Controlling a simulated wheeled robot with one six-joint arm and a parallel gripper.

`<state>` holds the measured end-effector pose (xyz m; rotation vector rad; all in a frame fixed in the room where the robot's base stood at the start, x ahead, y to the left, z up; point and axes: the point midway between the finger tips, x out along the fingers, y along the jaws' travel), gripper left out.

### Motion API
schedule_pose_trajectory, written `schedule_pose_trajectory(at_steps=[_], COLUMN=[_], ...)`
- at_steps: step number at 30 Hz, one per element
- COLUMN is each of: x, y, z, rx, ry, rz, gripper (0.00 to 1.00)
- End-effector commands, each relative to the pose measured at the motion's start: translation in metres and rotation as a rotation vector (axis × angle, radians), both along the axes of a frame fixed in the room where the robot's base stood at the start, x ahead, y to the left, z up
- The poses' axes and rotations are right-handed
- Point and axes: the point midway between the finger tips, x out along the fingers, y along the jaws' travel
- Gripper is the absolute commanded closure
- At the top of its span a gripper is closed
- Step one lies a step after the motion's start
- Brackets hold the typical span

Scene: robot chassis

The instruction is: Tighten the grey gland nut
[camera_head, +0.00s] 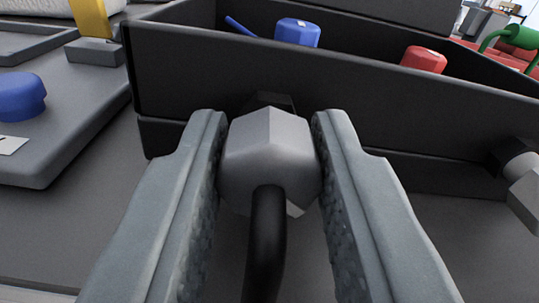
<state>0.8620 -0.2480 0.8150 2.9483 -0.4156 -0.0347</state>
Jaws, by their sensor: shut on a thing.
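The grey gland nut (268,150) is in the middle of the view, a faceted grey nut in front of a black box wall. A black cable (265,245) comes out of its near face and runs down toward the bottom edge. A dark fitting (270,102) shows just behind the nut, against the box wall. My gripper (268,160) has one finger on each side of the nut and is shut on it. The rough inner faces of the fingers press at its left and right sides. The thread behind the nut is hidden.
The open black box (330,95) stands behind, with a blue knob (297,32) and a red knob (424,59) inside. Another grey nut (524,180) is at the right edge. A blue knob (20,96) sits on a grey panel at left. The floor beside my fingers is clear.

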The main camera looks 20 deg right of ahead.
Motion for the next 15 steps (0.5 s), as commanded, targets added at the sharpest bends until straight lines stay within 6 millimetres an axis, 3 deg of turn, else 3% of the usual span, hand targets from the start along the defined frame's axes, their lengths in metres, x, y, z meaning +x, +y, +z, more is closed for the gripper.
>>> schedule_pose_trajectory(at_steps=[15], x=[-0.0004], y=[-0.0003], z=[-0.0007], rx=[0.470], ry=[-0.134], rz=[0.000], gripper=[0.96])
